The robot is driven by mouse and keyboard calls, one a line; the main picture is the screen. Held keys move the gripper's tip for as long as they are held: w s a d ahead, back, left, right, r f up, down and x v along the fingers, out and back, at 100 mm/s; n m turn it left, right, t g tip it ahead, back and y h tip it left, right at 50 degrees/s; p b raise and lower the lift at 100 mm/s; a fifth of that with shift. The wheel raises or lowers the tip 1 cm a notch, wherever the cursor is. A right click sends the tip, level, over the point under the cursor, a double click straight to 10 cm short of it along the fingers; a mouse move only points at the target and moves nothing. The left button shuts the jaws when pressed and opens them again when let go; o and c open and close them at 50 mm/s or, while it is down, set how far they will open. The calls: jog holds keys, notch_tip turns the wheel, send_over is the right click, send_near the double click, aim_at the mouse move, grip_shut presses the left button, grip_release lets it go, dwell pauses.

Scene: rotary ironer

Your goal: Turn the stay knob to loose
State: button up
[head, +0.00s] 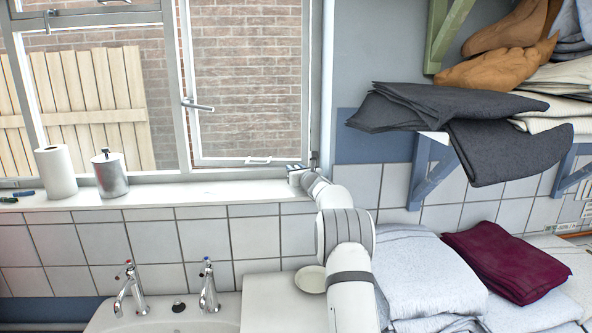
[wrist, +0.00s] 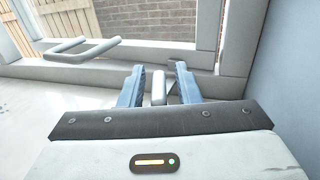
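My gripper (head: 299,172) is at the right end of the window sill, by the lower right corner of the window. In the wrist view its two blue fingers (wrist: 159,88) stand apart. A small pale grey upright piece (wrist: 158,88), which looks like the stay knob, shows between them. Narrow gaps show on both sides of it, so the fingers are around it but do not appear to touch it. In the head view the knob is hidden by my gripper. Which way the knob is turned cannot be told.
A looped handle (wrist: 82,48) is on the window's lower rail, left of my fingers; it also shows in the head view (head: 258,160). A paper roll (head: 56,172) and metal canister (head: 110,175) stand further left on the sill. A shelf with dark cloth (head: 430,105) overhangs at right.

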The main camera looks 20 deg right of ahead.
grip_shut()
jog(key=shift+r, duration=0.1)
jog(key=shift+r+n+y+p, duration=0.3)
jog(key=shift+n+y+p, duration=0.15)
jog(key=shift+p, duration=0.8)
jog(key=shift+a+f+n+y+p, duration=0.1)
jog(key=shift+f+n+y+p, duration=0.15)
jog(key=shift+y+p, duration=0.35)
jog(key=shift+o, duration=0.5)
grip_release()
jog(key=shift+f, duration=0.1)
